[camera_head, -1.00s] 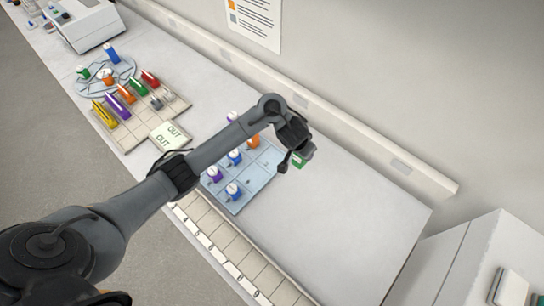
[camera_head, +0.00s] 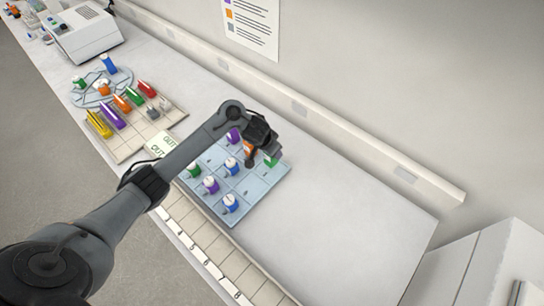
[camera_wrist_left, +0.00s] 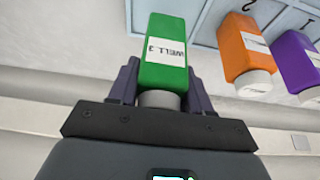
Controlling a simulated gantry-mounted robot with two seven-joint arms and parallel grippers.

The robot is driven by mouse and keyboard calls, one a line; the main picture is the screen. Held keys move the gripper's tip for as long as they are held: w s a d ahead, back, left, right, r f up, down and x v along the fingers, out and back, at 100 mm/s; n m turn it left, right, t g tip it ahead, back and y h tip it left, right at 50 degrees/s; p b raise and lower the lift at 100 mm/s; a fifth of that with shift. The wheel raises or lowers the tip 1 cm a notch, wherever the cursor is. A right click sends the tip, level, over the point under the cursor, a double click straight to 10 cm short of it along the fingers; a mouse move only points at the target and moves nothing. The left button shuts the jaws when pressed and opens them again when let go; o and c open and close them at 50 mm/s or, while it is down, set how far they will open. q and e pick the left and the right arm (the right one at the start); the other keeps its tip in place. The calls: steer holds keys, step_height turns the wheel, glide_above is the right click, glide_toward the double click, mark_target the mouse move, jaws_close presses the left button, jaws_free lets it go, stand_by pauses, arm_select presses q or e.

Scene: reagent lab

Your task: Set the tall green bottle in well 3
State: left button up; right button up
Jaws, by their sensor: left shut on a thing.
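My left gripper (camera_head: 263,153) is shut on the green bottle (camera_head: 271,160), over the far right part of the pale blue rack (camera_head: 262,184). In the left wrist view, the green bottle (camera_wrist_left: 163,48) has a white label reading WELL 3, and its grey cap sits between the fingers (camera_wrist_left: 162,92). I cannot tell whether the bottle's base touches the rack. An orange bottle (camera_wrist_left: 243,48) and a purple bottle (camera_wrist_left: 293,60) stand beside it in the wrist view. My right gripper is not in view.
The rack also holds blue bottles (camera_head: 230,203), a purple bottle (camera_head: 210,185) and another green bottle (camera_head: 193,169). A beige tray (camera_head: 130,146) with coloured items and a round rack (camera_head: 78,97) lie at left. The bench right of the rack is clear.

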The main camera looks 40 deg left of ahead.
arm_select(q)
steer(key=shift+f+b, duration=0.35)
steer(key=shift+f, duration=1.45)
steer(key=shift+f, duration=0.1)
steer(key=o, duration=1.1)
steer(key=shift+c, duration=0.2)
